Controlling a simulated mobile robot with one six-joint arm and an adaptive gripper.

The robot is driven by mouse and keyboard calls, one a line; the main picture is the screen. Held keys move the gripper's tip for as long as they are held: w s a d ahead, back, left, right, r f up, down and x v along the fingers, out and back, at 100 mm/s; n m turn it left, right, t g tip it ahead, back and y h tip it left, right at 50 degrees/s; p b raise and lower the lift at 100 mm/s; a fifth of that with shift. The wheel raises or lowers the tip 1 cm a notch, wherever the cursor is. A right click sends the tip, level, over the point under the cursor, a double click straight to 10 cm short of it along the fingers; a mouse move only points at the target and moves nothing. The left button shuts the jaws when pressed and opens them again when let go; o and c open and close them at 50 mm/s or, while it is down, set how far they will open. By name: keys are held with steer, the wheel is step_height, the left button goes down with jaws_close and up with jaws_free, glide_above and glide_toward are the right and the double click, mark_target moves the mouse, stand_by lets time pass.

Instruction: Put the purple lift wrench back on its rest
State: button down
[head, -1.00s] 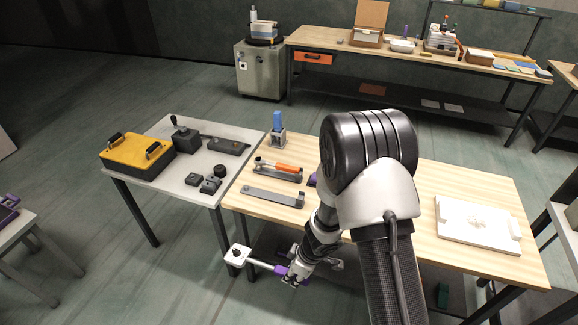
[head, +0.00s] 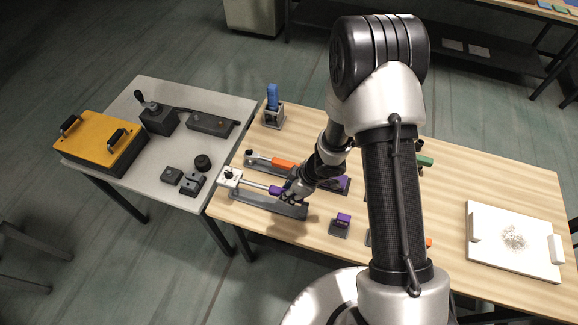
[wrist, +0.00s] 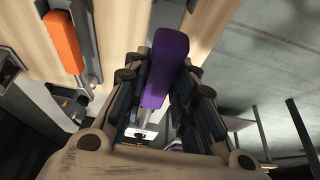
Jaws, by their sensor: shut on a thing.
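The purple lift wrench has a purple handle (head: 274,190), a silver shaft (head: 252,185) and a white head block (head: 230,178). My gripper (head: 287,192) is shut on the handle, and the handle shows between the fingers in the wrist view (wrist: 165,65). The wrench lies lengthwise over a long grey rest (head: 290,210) at the left end of the wooden table. Its head is at the rest's left end. I cannot tell whether the wrench touches the rest. My fingers hide part of the handle and rest.
An orange-handled wrench (head: 284,163) lies on a similar rest just behind. A purple block on a small stand (head: 341,220) is to the right. A blue-topped holder (head: 272,105) stands at the back. A grey table (head: 150,186) with a yellow box (head: 100,140) adjoins at left.

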steer(key=shift+w, duration=0.2)
steer(key=shift+s+f+b, duration=0.2)
steer(key=shift+s+b, duration=0.05)
steer(key=shift+b, duration=0.15)
steer(key=shift+f, duration=0.2)
steer(key=shift+f+b, duration=0.35)
steer(key=shift+b, duration=0.3)
steer(key=shift+r, duration=0.1)
